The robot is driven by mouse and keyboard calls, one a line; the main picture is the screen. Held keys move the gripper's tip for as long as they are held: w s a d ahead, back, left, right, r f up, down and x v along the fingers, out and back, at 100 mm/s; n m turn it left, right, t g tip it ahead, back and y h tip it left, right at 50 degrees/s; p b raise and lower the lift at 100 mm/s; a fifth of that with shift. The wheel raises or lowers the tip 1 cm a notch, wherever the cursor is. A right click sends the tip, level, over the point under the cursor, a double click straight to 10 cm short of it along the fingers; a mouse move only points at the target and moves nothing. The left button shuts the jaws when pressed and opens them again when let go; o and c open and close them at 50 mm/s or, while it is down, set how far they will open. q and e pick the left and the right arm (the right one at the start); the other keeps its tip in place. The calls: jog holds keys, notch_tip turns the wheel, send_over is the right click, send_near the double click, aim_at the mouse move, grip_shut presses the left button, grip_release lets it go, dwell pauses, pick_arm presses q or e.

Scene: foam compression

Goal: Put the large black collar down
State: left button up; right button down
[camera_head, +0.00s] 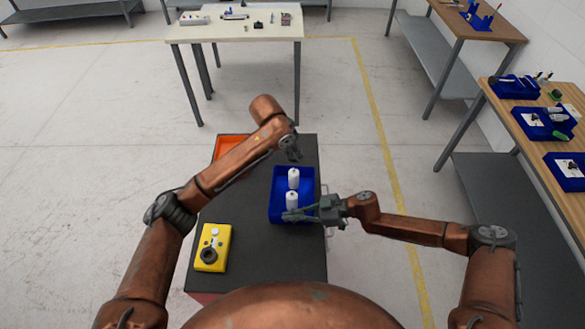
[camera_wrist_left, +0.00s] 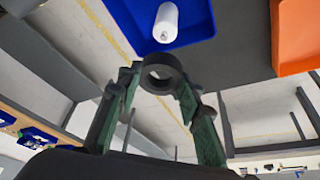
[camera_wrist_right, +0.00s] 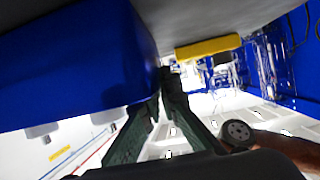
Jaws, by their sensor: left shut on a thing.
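My left gripper (camera_wrist_left: 160,85) is shut on the large black collar (camera_wrist_left: 159,72), a thick dark ring seen between its fingertips in the left wrist view. In the head view the left gripper (camera_head: 291,148) hangs above the far end of the blue tray, and the collar is hard to make out there. My right gripper (camera_head: 290,214) is at the near end of the blue tray (camera_head: 279,216). In the right wrist view its fingertips (camera_wrist_right: 166,82) come together beside the tray's blue wall (camera_wrist_right: 80,65), with nothing clearly held.
Two white cylinders (camera_head: 293,178) stand in the blue tray. A yellow device (camera_head: 211,258) with a black ring on it sits at the near left of the dark tabletop (camera_head: 255,255). An orange bin (camera_head: 226,147) is at the far left. The tabletop between device and tray is clear.

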aim_at(291, 160)
pick_arm(q)
jog(key=shift+f, duration=2.8)
jog(key=shift+f, duration=0.35)
jog(key=shift+f, duration=0.25)
jog(key=o, duration=1.2)
jog(key=shift+o, duration=0.2)
jog(key=shift+r, duration=0.1)
jog(key=shift+r, duration=0.25)
jog(key=v, duration=1.2)
jog(key=shift+r, duration=0.3)
pick_arm(e)
jog(key=c, duration=2.7)
grip_release()
